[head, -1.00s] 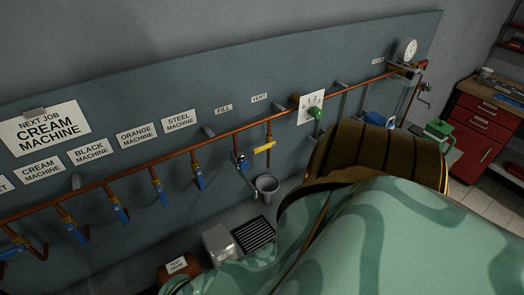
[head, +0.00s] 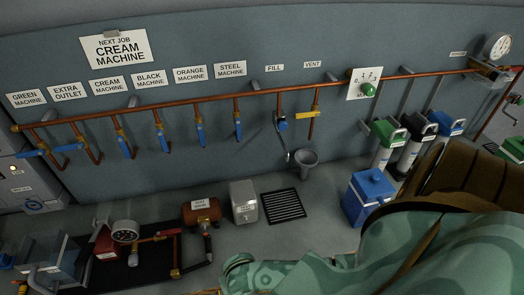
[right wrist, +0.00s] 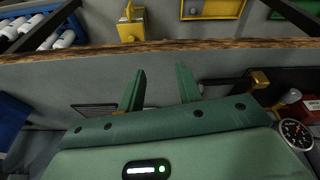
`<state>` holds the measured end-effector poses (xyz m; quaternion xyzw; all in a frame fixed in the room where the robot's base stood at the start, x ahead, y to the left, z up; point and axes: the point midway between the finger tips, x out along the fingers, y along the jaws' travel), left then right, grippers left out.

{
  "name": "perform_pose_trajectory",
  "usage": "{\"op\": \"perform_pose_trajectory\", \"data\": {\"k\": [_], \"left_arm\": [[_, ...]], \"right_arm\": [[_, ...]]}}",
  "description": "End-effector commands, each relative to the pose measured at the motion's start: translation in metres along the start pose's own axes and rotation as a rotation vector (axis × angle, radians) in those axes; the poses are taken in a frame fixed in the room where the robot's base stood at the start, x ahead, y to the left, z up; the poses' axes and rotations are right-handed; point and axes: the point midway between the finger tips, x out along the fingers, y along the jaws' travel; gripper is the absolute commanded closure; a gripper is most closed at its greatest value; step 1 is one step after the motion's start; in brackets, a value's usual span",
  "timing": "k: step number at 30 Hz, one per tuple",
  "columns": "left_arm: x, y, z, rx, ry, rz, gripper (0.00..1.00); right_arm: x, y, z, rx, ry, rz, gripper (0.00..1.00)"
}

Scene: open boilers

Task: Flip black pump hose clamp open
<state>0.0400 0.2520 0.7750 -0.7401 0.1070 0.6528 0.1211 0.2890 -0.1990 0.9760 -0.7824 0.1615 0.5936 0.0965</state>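The black pump (head: 416,128) stands against the wall at the right of the head view, between a green pump (head: 385,135) and a blue pump (head: 446,123). My left gripper is not in view.
A copper pipe (head: 330,87) with blue-handled valves runs along the wall. A blue container (head: 368,196), funnel (head: 305,158), floor grate (head: 283,204) and grey box (head: 243,201) stand below. In the right wrist view, a wooden edge (right wrist: 230,45) crosses beyond the fingers; a gauge (right wrist: 296,134) is at right.

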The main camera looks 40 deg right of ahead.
Motion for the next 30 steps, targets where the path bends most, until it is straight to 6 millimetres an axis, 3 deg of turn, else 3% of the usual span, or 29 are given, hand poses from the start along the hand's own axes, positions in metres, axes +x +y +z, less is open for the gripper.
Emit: {"op": "perform_pose_trajectory", "data": {"k": [1,6,15,21,30], "left_arm": [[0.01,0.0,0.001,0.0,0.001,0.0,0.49],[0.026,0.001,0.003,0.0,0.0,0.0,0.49],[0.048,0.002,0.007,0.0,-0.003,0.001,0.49],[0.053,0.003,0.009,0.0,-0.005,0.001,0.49],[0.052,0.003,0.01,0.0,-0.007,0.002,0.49]], "right_arm": [[0.015,0.002,0.006,-0.01,-0.009,0.0,0.65],[0.052,0.009,0.02,-0.057,-0.027,-0.009,0.65],[0.1,0.021,0.043,-0.128,-0.049,-0.024,0.65],[0.111,0.024,0.049,-0.147,-0.053,-0.03,0.65],[0.111,0.025,0.05,-0.15,-0.054,-0.03,0.65]]}}
